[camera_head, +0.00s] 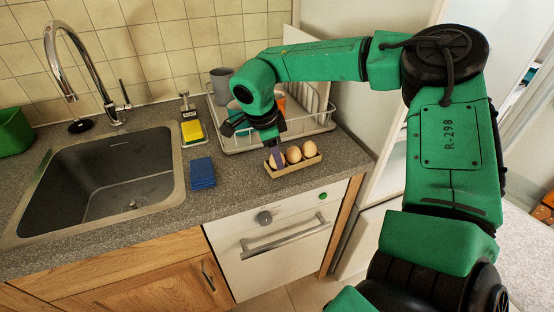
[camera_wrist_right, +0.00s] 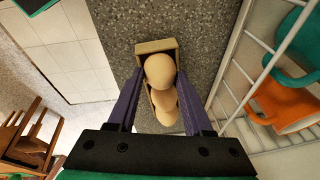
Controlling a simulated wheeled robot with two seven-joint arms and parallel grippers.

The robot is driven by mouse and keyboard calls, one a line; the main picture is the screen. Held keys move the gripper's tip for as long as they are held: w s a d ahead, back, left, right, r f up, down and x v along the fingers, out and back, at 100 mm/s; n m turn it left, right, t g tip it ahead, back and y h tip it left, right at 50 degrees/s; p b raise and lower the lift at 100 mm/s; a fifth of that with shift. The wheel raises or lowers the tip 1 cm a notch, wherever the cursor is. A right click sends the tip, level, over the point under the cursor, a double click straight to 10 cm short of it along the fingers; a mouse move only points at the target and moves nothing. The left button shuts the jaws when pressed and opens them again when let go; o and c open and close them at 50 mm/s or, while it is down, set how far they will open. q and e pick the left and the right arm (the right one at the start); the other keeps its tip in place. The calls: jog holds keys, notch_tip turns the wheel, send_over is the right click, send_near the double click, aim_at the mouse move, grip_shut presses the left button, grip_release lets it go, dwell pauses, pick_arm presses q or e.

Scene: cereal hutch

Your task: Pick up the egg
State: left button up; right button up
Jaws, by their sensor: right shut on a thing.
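A small tan egg holder (camera_head: 297,168) sits on the grey counter near its front edge, with brown eggs in a row. The middle egg (camera_head: 293,155) and right egg (camera_head: 309,149) stand in it. My right gripper (camera_head: 276,157) reaches down at the left end of the row, its purple fingers shut on the leftmost egg, which they partly hide. In the right wrist view this egg (camera_wrist_right: 160,70) lies between the fingertips, with other eggs (camera_wrist_right: 164,101) behind it. I cannot tell whether it is clear of the holder. My left gripper is not in view.
A white dish rack (camera_head: 238,142) with cups stands just behind the holder; an orange cup (camera_wrist_right: 284,104) shows in the wrist view. Counter between sponge and holder is clear.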

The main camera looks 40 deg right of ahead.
notch_tip(320, 180, up, 20)
dwell(0.3)
